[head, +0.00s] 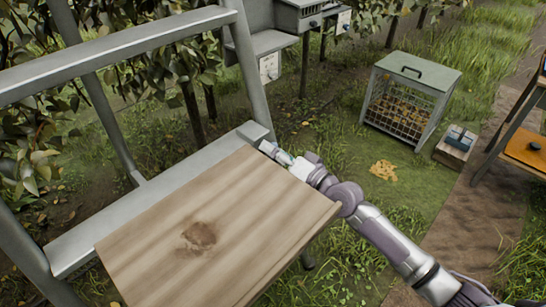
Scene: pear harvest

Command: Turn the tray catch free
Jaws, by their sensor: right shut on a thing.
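A wooden tray (225,225) with a dark round stain lies across the front of a grey metal ladder frame (120,50). My right arm comes in from the lower right. My right gripper (270,151) is at the tray's far right corner, beside the end of the grey metal step. It is shut on a small part there, which looks to be the tray catch. The fingers hide most of the catch, so I cannot tell how it is turned. My left gripper is not in view.
A grey-topped wire cage (411,97) with yellowish contents stands on the grass at the right. A small box (455,146) sits next to it. A wooden table (525,150) is at the right edge. Leafy trees and a grey metal unit (262,40) are behind the ladder.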

